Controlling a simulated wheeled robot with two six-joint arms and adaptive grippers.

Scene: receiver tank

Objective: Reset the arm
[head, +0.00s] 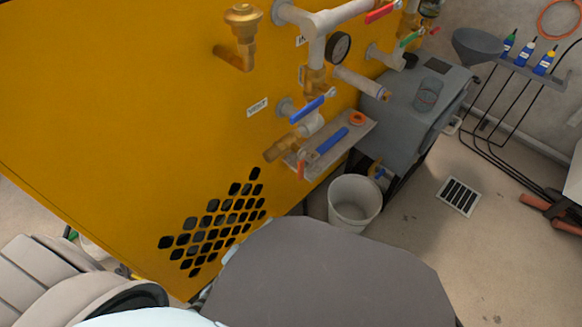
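Neither of my grippers shows in the head view. Part of what looks like my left arm fills the lower left corner, and its gripper is out of the picture. The yellow tank panel (120,110) stands in front of me, with brass and grey pipe fittings on its right side. A pressure gauge (339,46) sits among the pipes. A valve with a blue lever (308,110) is below it. A valve with a red lever (381,12) and one with a green lever (411,39) are higher up to the right.
A small shelf (343,150) with a blue-handled item juts from the panel. A white bucket (354,203) stands on the floor beneath. A grey cabinet (400,115) stands behind it. A rack with several bottles (525,70) is far right.

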